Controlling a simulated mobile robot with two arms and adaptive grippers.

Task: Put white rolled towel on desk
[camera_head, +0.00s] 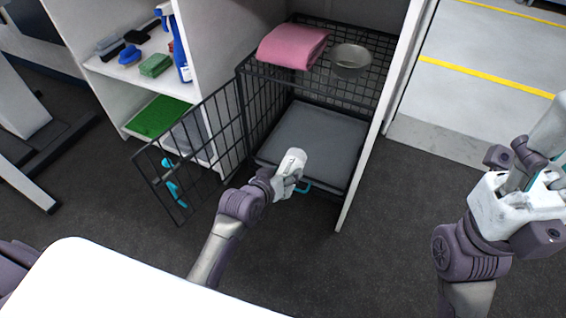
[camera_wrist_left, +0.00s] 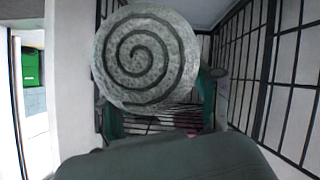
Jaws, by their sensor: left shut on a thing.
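The white rolled towel (camera_head: 293,160) is in my left gripper (camera_head: 285,180), at the front of the open wire crate (camera_head: 200,130). In the left wrist view the round end of the towel (camera_wrist_left: 147,58) shows a dark spiral and hides much of the gripper. The left gripper is shut on the towel. My right gripper (camera_head: 528,165) is raised at the right side, away from the crate; its fingers are partly hidden, so I cannot tell whether it is open. I cannot surely make out the desk.
The crate door (camera_head: 190,155) stands swung open to the left. A pink folded towel (camera_head: 292,46) and a metal bowl (camera_head: 350,60) sit on the crate's top. A white shelf (camera_head: 120,75) holds brushes, a green sponge and a blue spray bottle (camera_head: 178,48). Dark floor right of the crate is clear.

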